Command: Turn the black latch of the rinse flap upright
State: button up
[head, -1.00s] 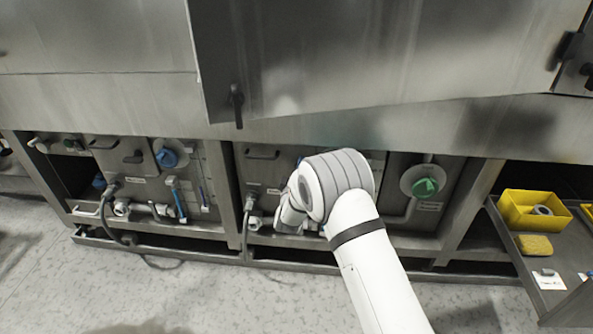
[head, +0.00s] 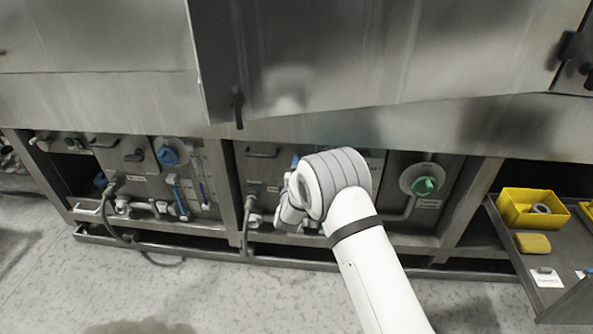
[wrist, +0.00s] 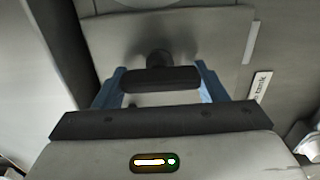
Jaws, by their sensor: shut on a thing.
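The black latch (wrist: 160,80) shows in the wrist view as a rounded dark bar on a round dark stem, on a grey metal flap (wrist: 195,40). My gripper (wrist: 161,84) has its two blue fingers at the two ends of the bar and is shut on it. The bar lies level across the wrist picture, roughly at right angles to the long side of a white label (wrist: 261,86).
In the head view a large steel cover (head: 380,50) overhangs the bays. A green knob (head: 424,186) is to the right of my arm, and a hose (head: 245,225) hangs to the left. A yellow bin (head: 530,210) stands on the right-hand shelf.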

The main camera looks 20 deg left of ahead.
jog(key=o, duration=1)
jog(key=p+v, duration=0.1)
jog(key=v, duration=0.6)
jog(key=shift+s+d+p, duration=0.1)
jog(key=shift+s+p, duration=0.2)
jog(key=shift+s, duration=0.1)
jog(key=shift+s+f, duration=0.1)
